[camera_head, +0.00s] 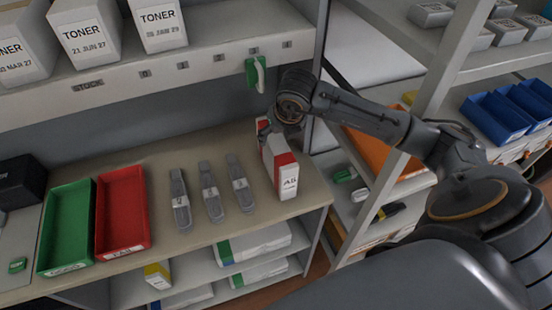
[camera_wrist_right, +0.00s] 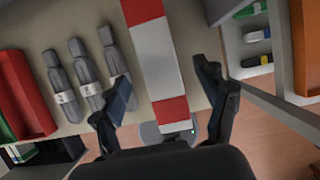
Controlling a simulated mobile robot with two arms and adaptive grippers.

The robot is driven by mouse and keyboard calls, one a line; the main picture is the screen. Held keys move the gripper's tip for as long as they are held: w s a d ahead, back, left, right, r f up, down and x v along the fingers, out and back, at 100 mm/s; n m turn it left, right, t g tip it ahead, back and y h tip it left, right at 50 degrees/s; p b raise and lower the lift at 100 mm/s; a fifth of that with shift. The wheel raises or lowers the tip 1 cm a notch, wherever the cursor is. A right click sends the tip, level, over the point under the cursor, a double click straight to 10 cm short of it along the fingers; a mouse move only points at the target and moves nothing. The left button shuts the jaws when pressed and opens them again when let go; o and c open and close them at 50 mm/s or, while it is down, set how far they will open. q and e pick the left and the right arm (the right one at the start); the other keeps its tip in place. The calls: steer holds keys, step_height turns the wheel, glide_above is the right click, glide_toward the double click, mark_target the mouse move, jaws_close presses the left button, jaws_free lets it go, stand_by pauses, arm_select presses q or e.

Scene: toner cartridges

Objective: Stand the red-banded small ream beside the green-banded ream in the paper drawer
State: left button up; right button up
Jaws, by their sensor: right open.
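The red-banded small ream (camera_head: 280,165), white with red bands and an A5 label, stands near the right end of the tan worktop. It also shows in the right wrist view (camera_wrist_right: 156,60). My right gripper (camera_head: 272,122) is at its far upper end in the head view. In the right wrist view the gripper (camera_wrist_right: 164,85) is open, with one finger on each side of the ream and visible gaps. A white ream with a green band (camera_head: 255,243) lies on a shelf below the worktop. I cannot identify the paper drawer. My left gripper is not in view.
Several grey tools (camera_head: 211,192) lie left of the ream. A red tray (camera_head: 123,238) and a green tray (camera_head: 50,240) stand further left. The toner shelf (camera_head: 190,68) is above. A shelving rack with blue bins (camera_head: 493,115) stands right.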

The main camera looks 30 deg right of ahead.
mark_target(276, 141)
steer(key=b+x, duration=0.1)
steer(key=x, duration=0.2)
steer(key=shift+s+a+f, duration=0.1)
steer(key=shift+a+f, duration=0.05)
steer(key=shift+f, duration=0.05)
steer(key=shift+w+f, duration=0.25)
steer(key=shift+f, duration=0.05)
steer(key=shift+s+r, duration=0.1)
jaws_close()
steer(key=shift+r, duration=0.15)
